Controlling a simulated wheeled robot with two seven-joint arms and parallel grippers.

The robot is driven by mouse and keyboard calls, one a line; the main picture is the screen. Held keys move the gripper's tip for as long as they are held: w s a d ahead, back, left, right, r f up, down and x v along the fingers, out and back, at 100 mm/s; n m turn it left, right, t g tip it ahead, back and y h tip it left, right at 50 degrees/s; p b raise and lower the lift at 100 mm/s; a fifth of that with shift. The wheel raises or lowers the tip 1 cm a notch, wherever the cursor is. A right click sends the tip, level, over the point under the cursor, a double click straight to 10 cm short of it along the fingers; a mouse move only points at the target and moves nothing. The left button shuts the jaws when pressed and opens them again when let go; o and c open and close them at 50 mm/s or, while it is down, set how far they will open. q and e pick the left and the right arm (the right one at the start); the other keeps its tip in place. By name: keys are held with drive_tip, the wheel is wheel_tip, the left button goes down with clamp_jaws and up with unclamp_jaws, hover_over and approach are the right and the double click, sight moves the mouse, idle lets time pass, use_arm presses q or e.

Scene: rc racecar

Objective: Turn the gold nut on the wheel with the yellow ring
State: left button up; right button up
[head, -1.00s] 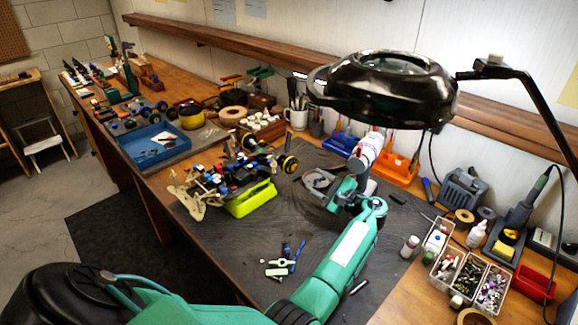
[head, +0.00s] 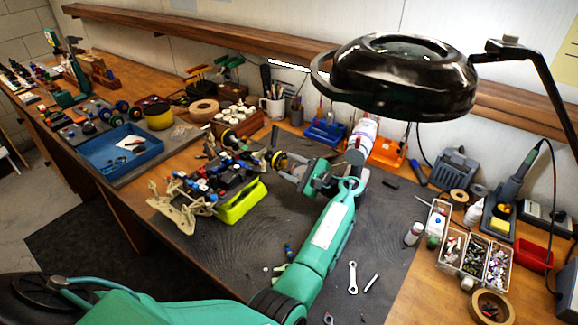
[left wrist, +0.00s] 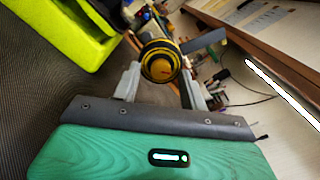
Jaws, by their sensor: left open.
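The race car (head: 222,180) sits on a yellow-green stand (head: 242,203) on the dark mat. In the left wrist view that wheel (left wrist: 151,47) faces the camera, with a gold centre (left wrist: 161,68) that looks like the nut. My left gripper (head: 293,168) is open and empty in front of the wheel. In the left wrist view its two fingers (left wrist: 160,78) stand on either side of the wheel's face. I cannot tell whether they touch it. My right gripper is out of view.
A black lamp head (head: 400,80) hangs above my left forearm. A blue tray (head: 120,150) lies to the left. Parts bins (head: 470,258), a tape roll (head: 491,306) and a wrench (head: 352,278) lie to the right.

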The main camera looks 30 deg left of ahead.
use_arm(q)
drive_tip(key=shift+c, duration=0.3)
clamp_jaws()
drive_tip(key=shift+r+m+p, duration=0.15)
drive_tip(key=shift+m+p, duration=0.45)
drive_tip(key=shift+p, duration=0.3)
drive_tip(key=shift+s+a+r+m+p, duration=0.1)
drive_tip(key=shift+m+p, duration=1)
drive_tip(key=shift+p, duration=0.15)
drive_tip(key=m+p, duration=0.2)
drive_tip(key=shift+m+p, duration=0.3)
drive_tip(key=shift+m, duration=0.1)
drive_tip(key=shift+f+m+p, duration=0.3)
drive_tip(key=shift+m+p, duration=0.4)
drive_tip(key=shift+m, duration=0.1)
